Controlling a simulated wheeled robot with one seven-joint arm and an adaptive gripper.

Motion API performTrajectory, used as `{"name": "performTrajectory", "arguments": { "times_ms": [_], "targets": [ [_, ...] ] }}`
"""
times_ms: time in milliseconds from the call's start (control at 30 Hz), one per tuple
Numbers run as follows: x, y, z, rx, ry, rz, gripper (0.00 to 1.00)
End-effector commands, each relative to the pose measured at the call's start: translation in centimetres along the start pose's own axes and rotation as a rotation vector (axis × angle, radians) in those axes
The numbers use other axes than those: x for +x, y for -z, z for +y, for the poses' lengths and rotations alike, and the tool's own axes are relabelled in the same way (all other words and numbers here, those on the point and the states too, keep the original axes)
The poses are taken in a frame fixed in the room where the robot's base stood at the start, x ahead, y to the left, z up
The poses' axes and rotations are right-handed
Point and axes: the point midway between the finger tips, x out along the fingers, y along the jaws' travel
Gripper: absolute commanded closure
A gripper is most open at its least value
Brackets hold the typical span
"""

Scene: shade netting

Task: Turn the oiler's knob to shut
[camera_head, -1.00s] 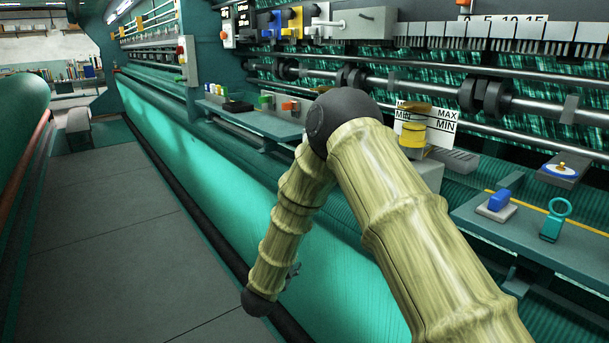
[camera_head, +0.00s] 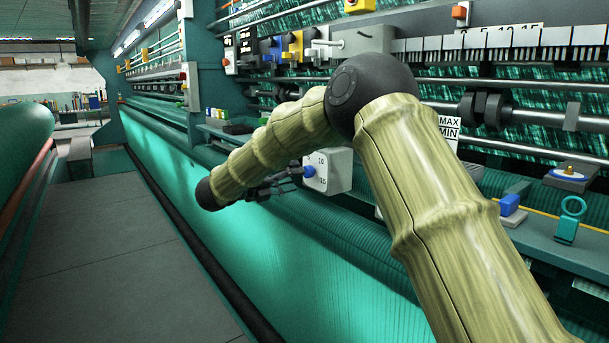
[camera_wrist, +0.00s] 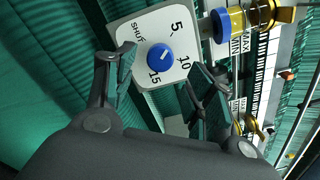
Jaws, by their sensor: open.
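The oiler is a white box with a dial plate (camera_wrist: 136,44) marked SHUT, 5, 10 and 15. Its round blue knob (camera_wrist: 160,57) sits in the middle of the plate, with a small pale mark that seems to point between 5 and 10. In the head view the oiler's white box (camera_head: 337,172) and blue knob (camera_head: 309,172) show just right of my gripper (camera_head: 282,182). In the wrist view my gripper (camera_wrist: 164,64) is open. Its fingers stand either side of the knob, apparently short of it and holding nothing.
Yellow-banded cylinders (camera_wrist: 229,22) with MIN and MAX labels stand right of the oiler. A shelf holds a blue switch (camera_head: 510,204) and a teal ring-topped piece (camera_head: 570,220). Green netting (camera_head: 190,190) lies below; the aisle floor (camera_head: 110,240) is clear.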

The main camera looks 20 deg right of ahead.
Motion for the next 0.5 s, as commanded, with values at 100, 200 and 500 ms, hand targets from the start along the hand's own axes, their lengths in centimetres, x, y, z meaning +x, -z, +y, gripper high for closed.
{"name": "performTrajectory", "arguments": {
  "times_ms": [100,200,500],
  "targets": [
    [2.0,0.0,0.0,0.000,0.000,0.001,0.46],
    [3.3,0.0,0.0,-0.001,0.000,0.001,0.46],
    [5.3,0.0,0.0,-0.002,0.000,-0.001,0.46]
  ]
}}
